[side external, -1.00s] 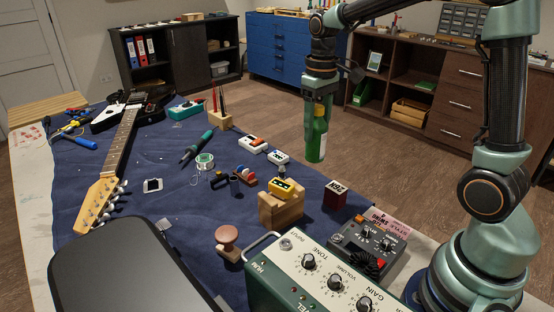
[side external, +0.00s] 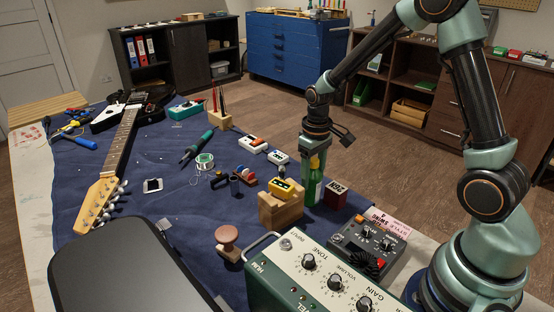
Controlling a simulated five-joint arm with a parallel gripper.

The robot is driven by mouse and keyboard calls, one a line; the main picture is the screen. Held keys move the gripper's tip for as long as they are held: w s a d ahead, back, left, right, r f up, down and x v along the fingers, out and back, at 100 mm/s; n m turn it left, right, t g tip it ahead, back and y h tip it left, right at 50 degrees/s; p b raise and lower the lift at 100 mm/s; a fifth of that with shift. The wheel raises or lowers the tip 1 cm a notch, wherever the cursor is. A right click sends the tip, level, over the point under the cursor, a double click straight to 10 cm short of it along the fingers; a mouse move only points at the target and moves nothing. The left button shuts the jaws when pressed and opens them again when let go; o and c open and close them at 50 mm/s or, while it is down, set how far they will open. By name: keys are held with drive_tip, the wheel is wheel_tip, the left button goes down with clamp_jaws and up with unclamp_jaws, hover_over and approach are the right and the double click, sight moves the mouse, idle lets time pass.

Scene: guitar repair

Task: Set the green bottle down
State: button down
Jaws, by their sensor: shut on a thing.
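The green bottle (side external: 314,188) is upright in the side external view, right of the wooden block and left of the dark red cube. Its base is at the level of the blue cloth (side external: 240,213); I cannot tell whether it touches. My gripper (side external: 314,172) points straight down and is shut on the bottle's upper part. The fingers hide part of the bottle, and a yellowish patch shows between them.
The wooden block (side external: 281,210) with a yellow box (side external: 285,188) on it stands close left of the bottle. The dark red cube (side external: 335,195) is close right. A black pedal (side external: 367,243) and a green amplifier (side external: 325,275) are in front.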

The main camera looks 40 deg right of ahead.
drive_tip(key=shift+c, duration=0.9)
unclamp_jaws()
drive_tip(key=shift+f, duration=0.1)
wheel_tip(320, 180, up, 12)
drive_tip(key=shift+r, duration=0.2)
drive_tip(key=s+a+r+t, duration=0.5)
drive_tip(key=s+a+r, duration=0.1)
drive_tip(key=s, duration=0.4)
drive_tip(key=shift+s+r, duration=0.25)
drive_tip(key=shift+s, duration=0.05)
drive_tip(key=shift+s+a+f+t, duration=0.1)
drive_tip(key=shift+s+t, duration=0.1)
drive_tip(key=shift+t, duration=0.1)
drive_tip(key=shift+c, duration=1.3)
